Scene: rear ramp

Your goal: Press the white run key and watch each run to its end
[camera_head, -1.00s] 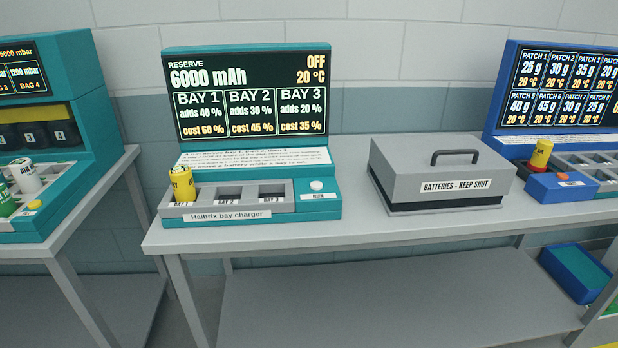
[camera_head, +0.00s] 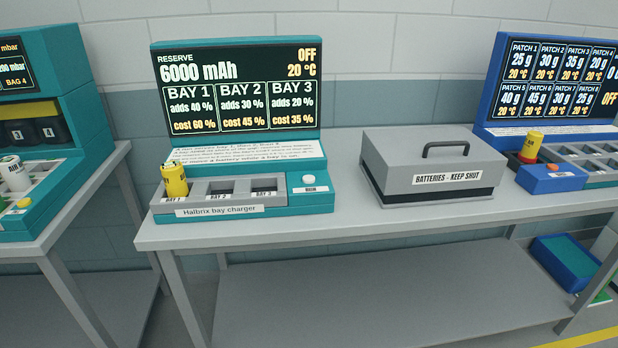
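The Halbrix bay charger (camera_head: 302,206) is a teal unit on the grey bench. Its screen (camera_head: 238,90) reads reserve 6000 mAh, OFF, 20 °C, with Bay 1 adds 40 % cost 60 %, Bay 2 adds 30 % cost 45 %, Bay 3 adds 20 % cost 35 %. A white round key (camera_head: 308,179) sits at the charger's right front, above a small label. A yellow battery (camera_head: 174,180) stands in Bay 1 at the left. Bay 2 (camera_head: 220,187) and Bay 3 look empty. Neither of my grippers is in view.
A grey lidded box (camera_head: 431,165) marked "BATTERIES - KEEP SHUT" stands right of the charger. A blue patch unit (camera_head: 553,179) with a yellow cylinder (camera_head: 531,146) is farther right. Another teal unit (camera_head: 85,160) stands on a separate left bench. Bare bench (camera_head: 350,222) lies along the front.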

